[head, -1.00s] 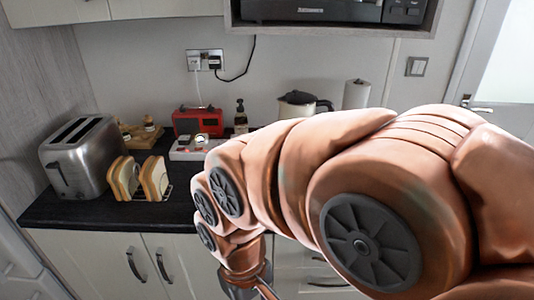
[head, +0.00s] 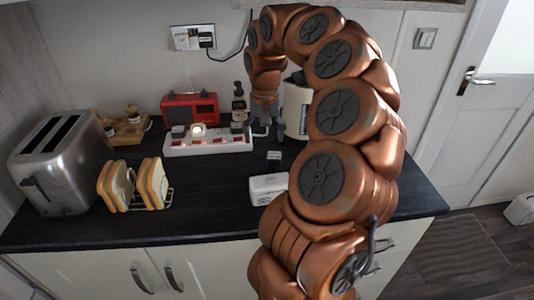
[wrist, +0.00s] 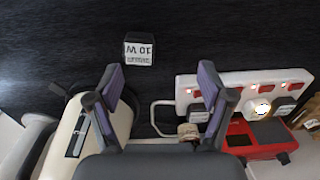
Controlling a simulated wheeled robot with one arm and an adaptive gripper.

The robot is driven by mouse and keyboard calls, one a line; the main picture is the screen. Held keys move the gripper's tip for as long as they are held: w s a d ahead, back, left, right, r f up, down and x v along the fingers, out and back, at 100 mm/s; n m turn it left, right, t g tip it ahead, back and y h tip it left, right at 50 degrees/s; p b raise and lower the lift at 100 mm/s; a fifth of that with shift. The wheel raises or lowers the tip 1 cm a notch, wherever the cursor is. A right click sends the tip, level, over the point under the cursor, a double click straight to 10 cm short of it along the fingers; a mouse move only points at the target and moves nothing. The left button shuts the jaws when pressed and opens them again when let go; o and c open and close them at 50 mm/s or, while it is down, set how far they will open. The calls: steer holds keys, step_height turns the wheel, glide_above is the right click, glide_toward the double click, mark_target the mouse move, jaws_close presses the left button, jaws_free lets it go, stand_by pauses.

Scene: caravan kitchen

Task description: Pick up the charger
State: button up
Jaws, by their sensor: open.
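The charger (head: 274,158) is a small black block lying on the dark counter. In the wrist view the charger (wrist: 139,50) shows a pale label reading "10 W", upside down in the picture. My gripper (head: 264,128) points down over the counter, behind the charger as seen from the head. In the wrist view my gripper (wrist: 162,88) is open and empty, its two purple-padded fingers wide apart. The charger lies beyond the fingertips, towards the left finger, and is not touched.
A white power strip (head: 208,147) with plugs, a red radio (head: 190,106) and a cream kettle (head: 297,107) stand close to my gripper. A white box (head: 267,188) lies in front of the charger. A toaster (head: 62,160) and toast rack (head: 169,197) stand left.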

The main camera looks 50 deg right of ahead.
steer(key=m, duration=0.2)
glide_above(275, 153)
steer(key=shift+f, duration=1)
steer(key=shift+d+f+p, duration=0.15)
steer(key=shift+f+p, duration=0.2)
steer(key=shift+f, duration=0.6)
steer(key=f, duration=0.1)
steer(key=f+p, duration=0.2)
steer(key=f, duration=0.1)
steer(key=shift+a+f, duration=0.1)
steer(key=shift+a, duration=0.15)
steer(key=shift+f, duration=0.6)
steer(key=shift+c, duration=0.2)
steer(key=c, duration=1.2)
